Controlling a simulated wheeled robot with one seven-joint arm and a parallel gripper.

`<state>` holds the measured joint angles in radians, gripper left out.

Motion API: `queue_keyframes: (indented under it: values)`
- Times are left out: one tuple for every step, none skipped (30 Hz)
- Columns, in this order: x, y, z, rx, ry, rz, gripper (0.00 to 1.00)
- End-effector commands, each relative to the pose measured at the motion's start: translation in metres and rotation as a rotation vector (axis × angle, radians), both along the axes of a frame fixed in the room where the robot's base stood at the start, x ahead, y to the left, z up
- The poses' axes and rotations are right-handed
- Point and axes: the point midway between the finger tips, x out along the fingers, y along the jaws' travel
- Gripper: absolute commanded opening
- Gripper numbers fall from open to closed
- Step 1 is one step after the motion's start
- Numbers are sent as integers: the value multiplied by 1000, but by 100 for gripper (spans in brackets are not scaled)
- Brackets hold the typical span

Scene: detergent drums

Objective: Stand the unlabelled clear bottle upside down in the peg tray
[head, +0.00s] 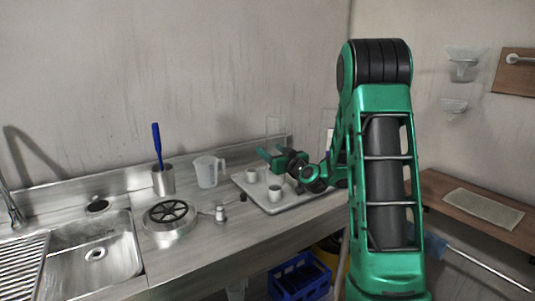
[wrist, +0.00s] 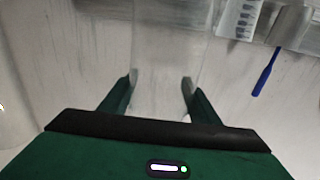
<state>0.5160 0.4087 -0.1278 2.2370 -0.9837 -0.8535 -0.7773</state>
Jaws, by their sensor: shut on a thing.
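My gripper (head: 270,159) is over the back part of the pale tray (head: 300,199), with its fingers pointing left. In the wrist view my gripper (wrist: 158,84) is shut on a clear, unlabelled bottle (wrist: 168,60), very faint against the wall. The bottle runs from between the fingers to the top of that picture. In the head view a faint clear outline stands above the fingers and seems to be the bottle; which end is up I cannot tell. Short pale cylinders (head: 275,193) stand on the tray, seemingly its pegs.
A clear jug (head: 209,172) stands left of the tray, beside a steel pot (head: 163,181) holding a blue-handled brush (head: 157,143). A round drain-like fitting (head: 169,216) and small metal pieces (head: 220,211) are in front. The sink (head: 95,262) is at left. A blue crate (head: 299,277) is below the counter.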

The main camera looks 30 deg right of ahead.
Motion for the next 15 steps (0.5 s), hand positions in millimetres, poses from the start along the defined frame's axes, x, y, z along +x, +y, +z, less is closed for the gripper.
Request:
queue_keyframes:
  values:
    - [0,0,0,0,0,0,34]
    - [0,0,0,0,0,0,63]
    - [0,0,0,0,0,0,73]
    - [0,0,0,0,0,0,78]
    - [0,0,0,0,0,0,78]
    - [0,0,0,0,0,0,78]
    - [0,0,0,0,0,0,78]
    - [0,0,0,0,0,0,78]
    - [0,0,0,0,0,0,78]
    - [0,0,0,0,0,0,78]
    - [0,0,0,0,0,0,78]
    - [0,0,0,0,0,0,78]
    - [-1,0,0,0,0,0,78]
    - [-2,0,0,0,0,-1,78]
    - [-4,0,0,0,1,-1,78]
